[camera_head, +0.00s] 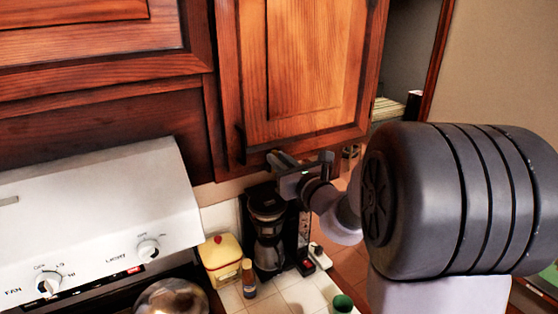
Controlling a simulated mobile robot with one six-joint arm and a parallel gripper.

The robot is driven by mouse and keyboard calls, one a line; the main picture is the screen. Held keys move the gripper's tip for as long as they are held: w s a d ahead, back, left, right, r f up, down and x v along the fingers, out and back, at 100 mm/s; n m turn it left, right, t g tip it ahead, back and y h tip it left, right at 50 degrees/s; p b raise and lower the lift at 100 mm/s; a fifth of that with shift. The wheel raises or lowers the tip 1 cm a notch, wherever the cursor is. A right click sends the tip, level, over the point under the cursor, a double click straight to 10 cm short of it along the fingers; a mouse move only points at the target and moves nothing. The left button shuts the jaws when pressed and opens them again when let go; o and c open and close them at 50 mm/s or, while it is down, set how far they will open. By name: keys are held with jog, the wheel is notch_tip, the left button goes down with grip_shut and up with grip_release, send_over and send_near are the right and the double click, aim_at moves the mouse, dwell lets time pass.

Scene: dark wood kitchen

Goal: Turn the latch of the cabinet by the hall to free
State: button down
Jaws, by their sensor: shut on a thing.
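The cabinet by the hall (315,70) has a reddish-brown wooden door and hangs at the top middle, beside the opening on the right. Its door looks closed. My gripper (285,160) is at the door's lower edge, with its fingers against or just in front of the bottom rail. It is shut on a small part there, which I take to be the latch. The fingers hide that part, so its turn angle cannot be seen. A dark upright fitting (240,143) shows at the door's lower left.
A white range hood (95,225) with knobs is at the left. Below the cabinet stand a black coffee maker (268,230), a yellow canister (224,260), a small bottle (248,278) and a green cup (343,303). The hall opening is at the right, partly behind my arm.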

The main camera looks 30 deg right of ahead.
jog(key=a+n+b, duration=0.1)
jog(key=n+b, duration=0.2)
jog(key=b, duration=0.2)
jog(key=f+n+b, duration=0.1)
jog(key=n+b, duration=0.2)
jog(key=b, duration=0.2)
jog(key=a+f+n+b, duration=0.1)
jog(key=n+b, duration=0.2)
jog(key=b, duration=0.3)
jog(key=shift+a, duration=0.3)
jog(key=n+b, duration=0.1)
jog(key=b, duration=0.2)
jog(key=f+n+b, duration=0.1)
jog(key=n+b, duration=0.1)
jog(key=b, duration=0.1)
jog(key=a+n+b, duration=0.1)
jog(key=n+b, duration=0.1)
jog(key=b, duration=0.1)
jog(key=shift+f+b, duration=0.15)
jog(key=shift+b, duration=0.2)
jog(key=n+b, duration=0.3)
jog(key=b, duration=0.2)
jog(key=shift+f+n, duration=0.3)
jog(key=shift+n, duration=0.1)
jog(key=c, duration=1.4)
grip_release()
jog(key=shift+s, duration=0.1)
